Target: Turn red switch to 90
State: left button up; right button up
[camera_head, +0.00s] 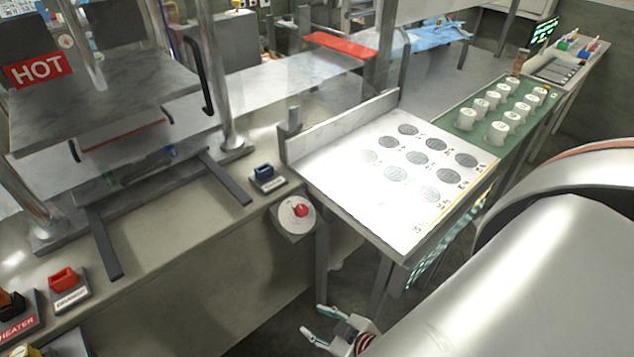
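A red knob (301,210) sits on a round white dial (288,216) on a grey box at the front edge of the machine bench. The dial's markings are too small to read. My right gripper (317,323) is low at the bottom centre, below the dial and well apart from it. Its two pale fingertips are spread, with nothing seen between them. Its big silver arm comes in from the right. My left gripper does not show.
A red rocker switch (62,279) and a blue one (264,172) stand on the bench. A press with a HOT sign (39,69) is at left. A white table (340,185) with dark round patches lies right of the dial. White cups (497,131) stand on a green mat (463,146).

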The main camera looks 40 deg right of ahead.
aim_at(301, 210)
jog(key=z, duration=0.95)
